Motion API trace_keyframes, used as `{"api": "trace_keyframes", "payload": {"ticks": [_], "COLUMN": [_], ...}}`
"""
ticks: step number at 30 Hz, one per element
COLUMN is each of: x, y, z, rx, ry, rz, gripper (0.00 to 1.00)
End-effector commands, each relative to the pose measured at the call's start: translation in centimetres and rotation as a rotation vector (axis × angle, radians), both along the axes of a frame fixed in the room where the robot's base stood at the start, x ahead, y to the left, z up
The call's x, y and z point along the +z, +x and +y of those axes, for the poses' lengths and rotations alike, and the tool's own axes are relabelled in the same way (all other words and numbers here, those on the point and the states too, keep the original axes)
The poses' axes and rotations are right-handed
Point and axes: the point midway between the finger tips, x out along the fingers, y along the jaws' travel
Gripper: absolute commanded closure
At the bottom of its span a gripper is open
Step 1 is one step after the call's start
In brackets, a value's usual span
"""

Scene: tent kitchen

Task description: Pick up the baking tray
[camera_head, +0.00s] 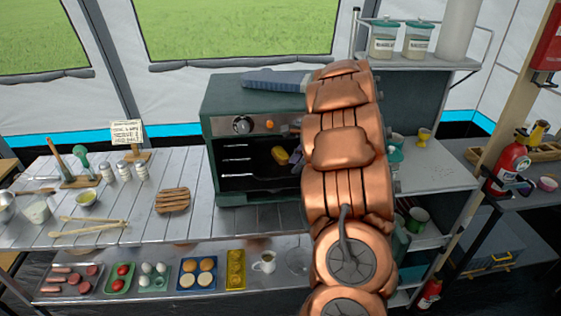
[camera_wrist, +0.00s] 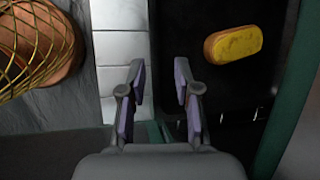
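The dark baking tray (camera_wrist: 225,85) appears in the wrist view as a black surface on the right, with a yellow oblong piece (camera_wrist: 233,43) on it. In the head view, the dark tray (camera_head: 265,180) is hard to separate from the oven's dark inside, and the yellow piece (camera_head: 281,155) shows there. My gripper (camera_wrist: 160,75) is open, with its two purple-padded fingers apart and nothing held. Its right finger is near the tray's left side; I cannot tell if it touches. In the head view my copper arm hides most of my gripper.
The green oven (camera_head: 225,170) stands open-fronted on the slatted table (camera_head: 120,205). Its green edge (camera_wrist: 290,110) is close on the right in the wrist view. A gold-meshed brown round thing (camera_wrist: 35,45) lies left of my gripper. A wooden trivet (camera_head: 172,200) lies left of the oven.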

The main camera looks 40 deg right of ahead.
Motion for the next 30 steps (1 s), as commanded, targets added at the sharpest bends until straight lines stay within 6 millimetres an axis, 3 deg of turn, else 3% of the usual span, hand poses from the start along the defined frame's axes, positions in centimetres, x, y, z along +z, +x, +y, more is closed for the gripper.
{"api": "trace_keyframes", "payload": {"ticks": [12, 24, 30], "x": [-3.8, -4.3, -4.3], "y": [1.6, 2.0, 2.0], "z": [1.4, 1.6, 1.6], "rx": [0.0, -0.001, 0.0], "ry": [-0.003, -0.002, -0.002], "rz": [0.001, -0.001, -0.001], "gripper": [0.68, 0.68, 0.88]}}
